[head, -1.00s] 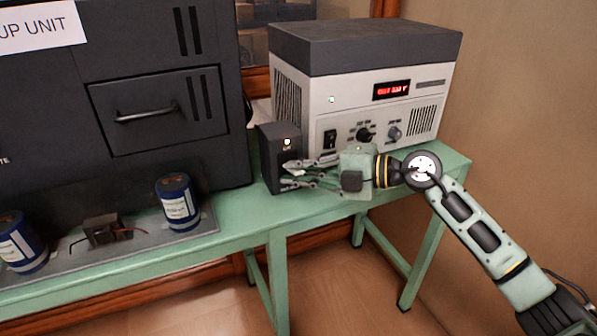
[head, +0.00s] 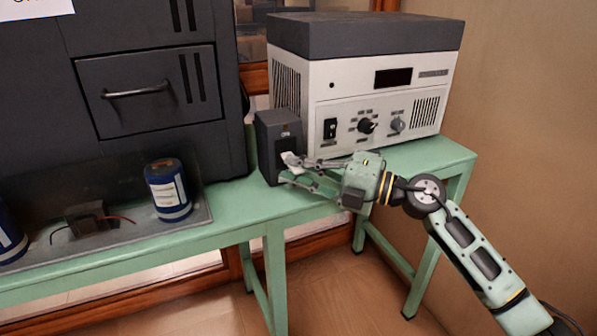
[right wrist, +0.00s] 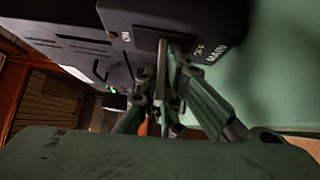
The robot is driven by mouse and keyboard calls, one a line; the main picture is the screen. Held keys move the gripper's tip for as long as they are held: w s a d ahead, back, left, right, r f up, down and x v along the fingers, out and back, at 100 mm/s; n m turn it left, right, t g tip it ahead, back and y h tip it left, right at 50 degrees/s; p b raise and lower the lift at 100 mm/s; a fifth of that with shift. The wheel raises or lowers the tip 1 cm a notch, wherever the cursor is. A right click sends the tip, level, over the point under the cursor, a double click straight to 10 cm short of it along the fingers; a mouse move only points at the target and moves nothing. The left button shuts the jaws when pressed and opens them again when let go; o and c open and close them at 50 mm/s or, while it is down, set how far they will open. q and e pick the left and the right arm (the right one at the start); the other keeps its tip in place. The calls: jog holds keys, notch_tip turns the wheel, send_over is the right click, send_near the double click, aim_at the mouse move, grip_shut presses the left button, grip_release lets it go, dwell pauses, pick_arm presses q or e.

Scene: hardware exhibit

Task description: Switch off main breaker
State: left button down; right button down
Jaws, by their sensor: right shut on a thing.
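The main breaker is a small dark box (head: 268,135) on the green bench, left of the white power unit. It also shows in the right wrist view (right wrist: 130,18), with "ON" and "MAIN" lettering on its face. A pale lever (head: 290,158) sticks out of the box's front, and shows as a grey bar in the right wrist view (right wrist: 161,68). My right gripper (head: 291,168) is at the lever, its fingers shut on it and partly hiding it. The lamp on the breaker's front is dark. My left gripper is not in view.
The white power unit (head: 300,120) with a grey top has a dark display (head: 393,77). A large dark cabinet (head: 150,85) stands at left. Blue cans (head: 168,190) sit on a grey tray.

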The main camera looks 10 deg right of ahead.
jog(key=shift+f, duration=0.15)
dwell(0.5)
jog(key=c, duration=1.9)
grip_release()
jog(key=shift+d, duration=0.1)
jog(key=v, duration=1.1)
jog(key=shift+s+d, duration=0.25)
jog(key=shift+d, duration=0.05)
jog(key=shift+f, duration=0.1)
